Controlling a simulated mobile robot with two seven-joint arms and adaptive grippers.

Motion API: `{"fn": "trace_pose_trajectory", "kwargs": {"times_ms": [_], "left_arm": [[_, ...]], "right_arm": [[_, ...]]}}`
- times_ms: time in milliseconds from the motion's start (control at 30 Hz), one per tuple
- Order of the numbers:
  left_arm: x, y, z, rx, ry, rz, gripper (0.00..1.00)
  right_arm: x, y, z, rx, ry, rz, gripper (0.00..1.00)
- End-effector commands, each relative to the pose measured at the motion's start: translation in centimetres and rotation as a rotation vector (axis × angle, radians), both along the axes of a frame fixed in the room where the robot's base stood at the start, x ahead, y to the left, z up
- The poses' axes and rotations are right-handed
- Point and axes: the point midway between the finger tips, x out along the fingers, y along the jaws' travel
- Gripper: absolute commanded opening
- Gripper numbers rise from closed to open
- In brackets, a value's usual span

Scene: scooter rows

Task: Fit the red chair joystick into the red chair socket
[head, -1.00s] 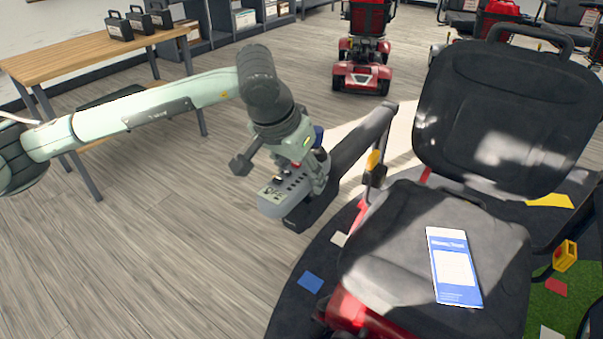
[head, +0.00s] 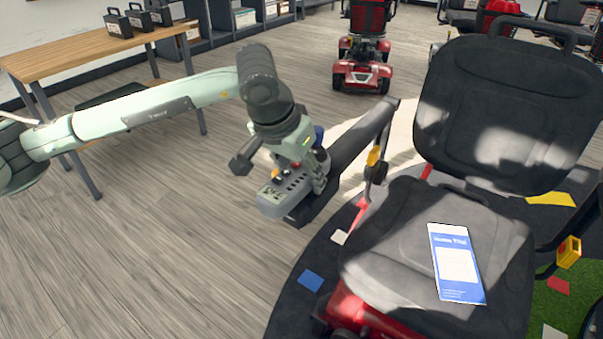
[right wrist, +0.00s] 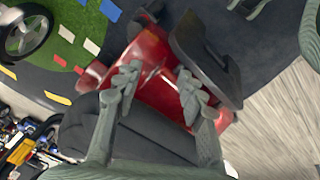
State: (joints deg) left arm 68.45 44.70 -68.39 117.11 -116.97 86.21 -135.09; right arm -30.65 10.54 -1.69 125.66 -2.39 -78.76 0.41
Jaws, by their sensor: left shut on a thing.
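The red chair (head: 380,318) stands at the right of the head view with a black seat and backrest. Its left-hand armrest (head: 362,142) points down and left. The grey joystick (head: 283,193), a box with dark buttons, is at the front end of that armrest. My left gripper (head: 312,172) is shut on the joystick from above. The socket is hidden by the joystick and gripper, so I cannot tell how far the joystick sits in it. My right gripper (right wrist: 158,74) shows in the right wrist view, fingers apart and empty, over red bodywork (right wrist: 150,55).
A blue and white leaflet (head: 457,262) lies on the seat. A wooden table (head: 85,55) with black cases (head: 118,25) stands at the back left. Another red scooter (head: 362,70) is behind. Floor at the left is clear.

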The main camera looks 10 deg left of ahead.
Motion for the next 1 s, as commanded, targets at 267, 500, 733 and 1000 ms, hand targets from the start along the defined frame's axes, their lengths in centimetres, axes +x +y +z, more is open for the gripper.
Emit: {"fn": "trace_pose_trajectory", "kwargs": {"times_ms": [267, 500, 733, 1000], "left_arm": [[0.1, 0.0, -0.3, -0.002, -0.004, 0.000, 0.00], [0.1, 0.0, -0.7, -0.002, -0.004, 0.000, 0.00], [0.1, 0.0, -1.1, -0.002, -0.004, 0.000, 0.00], [0.1, 0.0, -1.6, -0.002, -0.004, 0.000, 0.00]], "right_arm": [[-0.2, -0.1, 1.0, -0.006, -0.004, -0.001, 0.40], [-0.2, 0.1, 1.8, -0.007, -0.020, 0.002, 0.40], [0.1, 0.4, 2.6, -0.006, -0.042, 0.007, 0.40], [0.3, 0.6, 3.6, -0.004, -0.068, 0.013, 0.40]]}}
